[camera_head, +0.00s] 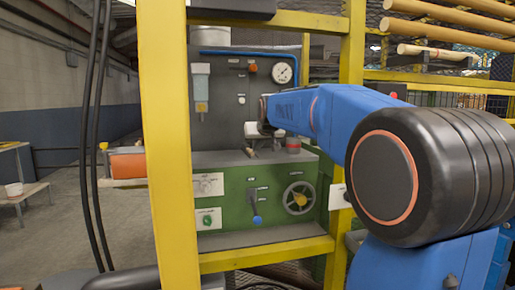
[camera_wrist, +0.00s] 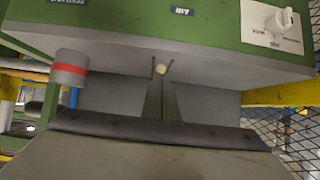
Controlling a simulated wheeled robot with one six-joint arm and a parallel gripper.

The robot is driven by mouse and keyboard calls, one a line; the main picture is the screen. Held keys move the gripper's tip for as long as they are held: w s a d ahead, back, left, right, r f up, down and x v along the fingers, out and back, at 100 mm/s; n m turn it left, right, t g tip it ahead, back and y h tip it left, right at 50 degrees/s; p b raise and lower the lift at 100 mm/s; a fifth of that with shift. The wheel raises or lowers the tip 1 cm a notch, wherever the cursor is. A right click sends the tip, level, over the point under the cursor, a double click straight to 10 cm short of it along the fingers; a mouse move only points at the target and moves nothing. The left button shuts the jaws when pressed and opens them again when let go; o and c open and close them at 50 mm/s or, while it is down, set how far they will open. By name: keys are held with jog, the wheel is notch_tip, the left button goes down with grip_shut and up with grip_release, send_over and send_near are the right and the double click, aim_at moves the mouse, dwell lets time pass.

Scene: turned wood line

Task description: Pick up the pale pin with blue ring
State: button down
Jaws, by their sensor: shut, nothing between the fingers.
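My gripper (camera_wrist: 161,84) shows shut and empty in the wrist view, its fingers meeting in a narrow wedge.
A grey cylinder with a red band (camera_wrist: 69,69) stands on the ledge to one side; it also shows in the head view (camera_head: 293,145). Yellow posts (camera_head: 170,150) frame the machine.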

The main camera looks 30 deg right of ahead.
jog(key=w, duration=0.2)
jog(key=w+d, duration=0.1)
jog(key=w, duration=0.2)
jog(key=w+d, duration=0.1)
jog(key=w, duration=0.2)
jog(key=shift+w+d, duration=0.15)
jog(key=shift+f, duration=0.9)
jog(key=shift+f, duration=0.1)
jog(key=shift+s, duration=0.25)
jog(key=s+a, duration=0.2)
jog(key=s, duration=0.6)
jog(key=shift+a, duration=0.25)
jog(key=shift+r, duration=0.3)
